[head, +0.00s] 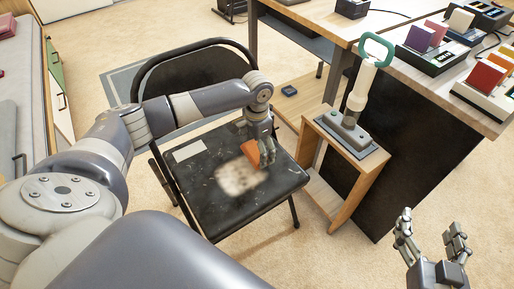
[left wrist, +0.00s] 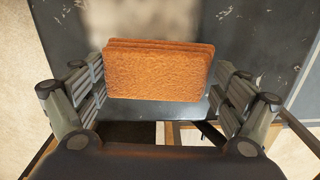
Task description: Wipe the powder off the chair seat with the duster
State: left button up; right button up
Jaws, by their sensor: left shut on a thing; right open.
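The black folding chair's seat (head: 207,212) is in the middle of the head view. A pale patch of powder (head: 238,177) lies on the seat, with small pale flecks around it. My left gripper (head: 264,154) is over the right part of the seat, shut on the orange-brown duster (head: 252,155), beside the powder patch. In the left wrist view the duster (left wrist: 158,70) sits between the two fingers, and powder shows on the surface past it. I cannot tell whether the duster touches the seat. My right gripper (head: 431,238) is open and empty at the lower right, over the floor.
A light card (head: 188,151) lies on the seat's back left. A small wooden stand (head: 369,165) right of the chair holds a device with a green handle (head: 377,47). A desk (head: 400,65) with several colored blocks is at upper right. Carpet is clear at the lower right.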

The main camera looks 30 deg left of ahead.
pick_arm(q)
jog(key=shift+f, duration=1.05)
dwell(0.5)
